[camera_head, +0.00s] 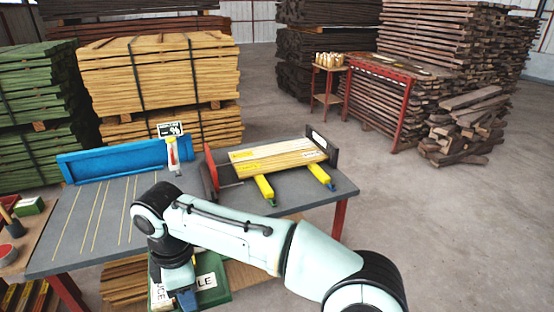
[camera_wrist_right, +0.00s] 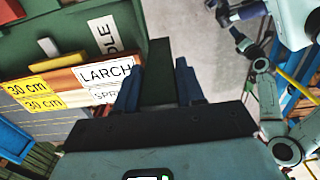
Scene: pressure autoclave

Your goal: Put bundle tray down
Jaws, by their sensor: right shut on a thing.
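The green bundle tray (camera_head: 216,268) is low at the front edge of the grey table, largely hidden behind my right arm. Its end wall (camera_wrist_right: 95,15) carries a white label ending in "DLE". White LARCH and SPRUCE labels and yellow "30 cm" labels on wood show inside it in the wrist view. My right gripper (camera_head: 184,299) is shut on a dark green part of the tray (camera_wrist_right: 158,75), between its blue fingers (camera_wrist_right: 158,88). Whether the tray touches anything below is hidden. My left gripper does not show clearly in either view.
The grey table (camera_head: 85,230) has a blue fence (camera_head: 115,160) and a clear, lined left half. Boards (camera_head: 278,156) lie in a clamp fixture on its right. A side bench (camera_head: 28,225) stands left. Lumber stacks fill the back; the floor (camera_head: 450,220) at right is open.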

